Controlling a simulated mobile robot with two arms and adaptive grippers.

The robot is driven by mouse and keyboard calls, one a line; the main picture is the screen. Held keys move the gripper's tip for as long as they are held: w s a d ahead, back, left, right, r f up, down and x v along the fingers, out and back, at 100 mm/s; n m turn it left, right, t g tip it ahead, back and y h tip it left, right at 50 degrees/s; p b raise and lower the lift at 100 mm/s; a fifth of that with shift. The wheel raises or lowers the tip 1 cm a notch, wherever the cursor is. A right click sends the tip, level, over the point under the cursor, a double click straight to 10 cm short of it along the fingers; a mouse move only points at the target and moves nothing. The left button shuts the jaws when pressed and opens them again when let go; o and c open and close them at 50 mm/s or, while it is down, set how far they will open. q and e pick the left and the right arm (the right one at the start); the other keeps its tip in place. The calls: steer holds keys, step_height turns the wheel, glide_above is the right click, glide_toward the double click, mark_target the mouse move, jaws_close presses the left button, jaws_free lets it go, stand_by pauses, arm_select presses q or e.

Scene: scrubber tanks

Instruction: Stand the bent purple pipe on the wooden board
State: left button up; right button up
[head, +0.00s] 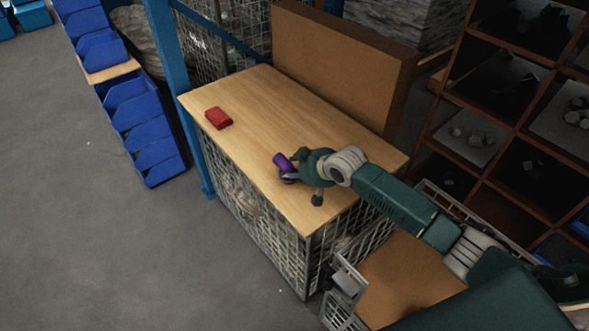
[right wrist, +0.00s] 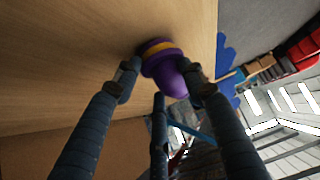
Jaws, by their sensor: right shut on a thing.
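The bent purple pipe (head: 281,161) is at the front part of the wooden board (head: 262,104), within my right gripper's fingers (head: 300,178). In the right wrist view the purple pipe (right wrist: 166,68) has a yellow band and sits between the fingertips of my right gripper (right wrist: 165,80), close to the wooden surface (right wrist: 80,60). My right gripper is shut on it. Part of the pipe is hidden by the fingers, and I cannot tell whether its end touches the board. My left gripper is not in view.
A red block (head: 218,118) lies on the board's left part. A tall brown panel (head: 335,60) stands along the back edge. Blue bins (head: 145,130) are at the left, and a shelf rack (head: 510,110) is at the right. The board's middle is clear.

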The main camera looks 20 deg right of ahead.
steer(key=shift+f, duration=0.15)
steer(key=o, duration=1.2)
steer(key=shift+o, duration=0.2)
steer(key=shift+s+r, duration=0.1)
steer(key=shift+r, duration=0.15)
steer(key=v, duration=1.1)
steer(key=shift+s+r, duration=0.25)
steer(key=shift+r, duration=0.1)
